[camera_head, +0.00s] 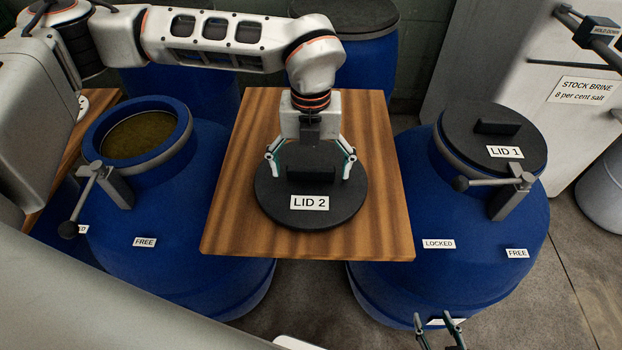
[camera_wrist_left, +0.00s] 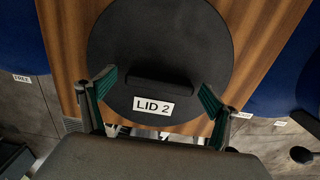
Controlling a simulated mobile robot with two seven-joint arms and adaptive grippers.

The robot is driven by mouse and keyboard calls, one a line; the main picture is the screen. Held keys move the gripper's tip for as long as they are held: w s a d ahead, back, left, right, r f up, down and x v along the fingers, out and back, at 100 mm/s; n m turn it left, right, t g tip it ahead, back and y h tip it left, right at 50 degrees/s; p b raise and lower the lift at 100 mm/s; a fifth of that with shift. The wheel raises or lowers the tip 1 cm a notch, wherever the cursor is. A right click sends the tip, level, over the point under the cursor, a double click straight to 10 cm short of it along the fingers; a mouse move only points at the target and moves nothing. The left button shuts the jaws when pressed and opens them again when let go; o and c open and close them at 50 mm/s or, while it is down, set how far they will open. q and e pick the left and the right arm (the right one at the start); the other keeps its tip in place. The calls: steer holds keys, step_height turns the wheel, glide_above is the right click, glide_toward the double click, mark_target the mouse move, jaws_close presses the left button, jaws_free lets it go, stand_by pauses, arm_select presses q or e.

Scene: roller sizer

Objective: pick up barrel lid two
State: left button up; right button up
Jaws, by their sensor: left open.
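Barrel lid two (camera_head: 270,205) is a round black disc with a raised bar handle and a white "LID 2" label. It lies flat on a wooden board (camera_head: 225,225) between two blue barrels. My left gripper (camera_head: 311,176) is open above the lid, its fingers on either side of the handle. In the left wrist view the lid (camera_wrist_left: 160,45) and its handle lie between the spread green finger pads, and no finger visibly touches the handle. My right gripper (camera_head: 440,328) shows only in part at the bottom edge, its two fingers apart.
An open blue barrel (camera_head: 190,225) with a lever clamp marked FREE stands left. Another barrel (camera_head: 500,230), covered by lid one (camera_head: 490,130), stands right with its own lever. More barrels stand behind. A white cabinet (camera_head: 500,60) is at the back right.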

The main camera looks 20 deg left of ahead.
arm_select(q)
steer(key=c, duration=1.5)
steer(key=shift+o, duration=0.2)
steer(key=shift+r, duration=0.1)
